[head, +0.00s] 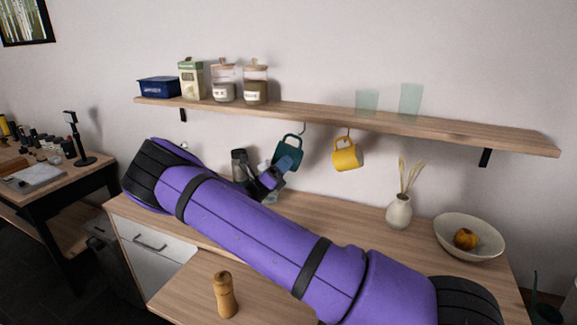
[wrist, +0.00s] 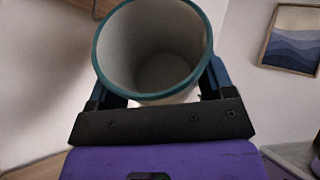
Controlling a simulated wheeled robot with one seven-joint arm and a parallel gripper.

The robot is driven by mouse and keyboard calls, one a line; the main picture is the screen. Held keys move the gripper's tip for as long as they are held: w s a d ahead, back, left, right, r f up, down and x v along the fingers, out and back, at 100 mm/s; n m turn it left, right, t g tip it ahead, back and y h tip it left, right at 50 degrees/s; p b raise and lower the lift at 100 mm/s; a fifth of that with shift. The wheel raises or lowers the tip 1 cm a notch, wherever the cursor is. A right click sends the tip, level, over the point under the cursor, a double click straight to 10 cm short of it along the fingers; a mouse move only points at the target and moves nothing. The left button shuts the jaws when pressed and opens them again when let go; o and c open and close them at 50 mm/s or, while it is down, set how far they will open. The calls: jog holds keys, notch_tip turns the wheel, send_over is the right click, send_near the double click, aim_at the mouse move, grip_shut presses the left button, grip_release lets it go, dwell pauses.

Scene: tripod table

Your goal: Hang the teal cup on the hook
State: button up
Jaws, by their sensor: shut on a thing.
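The teal cup (head: 287,154) is up under the shelf in the head view, tilted, with its handle upward and close to a hook (head: 303,129). I cannot tell whether the handle is around the hook or only beside it. My gripper (head: 277,172) is shut on the cup from below and to the left. In the wrist view the cup (wrist: 152,48) shows its teal rim and pale, empty inside, between the two fingers of my gripper (wrist: 158,84). The handle is hidden in the wrist view.
A yellow mug (head: 347,155) hangs just right of the teal cup. The wooden shelf (head: 330,118) runs above, bearing jars and two glasses. A vase (head: 398,211) with dry stems and a bowl (head: 469,238) stand on the counter. A pepper mill (head: 224,295) stands in front.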

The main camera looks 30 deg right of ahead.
jog(key=w+d+f, duration=0.1)
jog(key=w+d, duration=0.5)
jog(key=d, duration=0.2)
jog(key=shift+w+d+f, duration=0.3)
jog(key=shift+f, duration=0.1)
dwell(1.3)
dwell(0.6)
jog(key=o, duration=1.1)
jog(key=shift+c, duration=0.2)
jog(key=shift+a+f, duration=0.1)
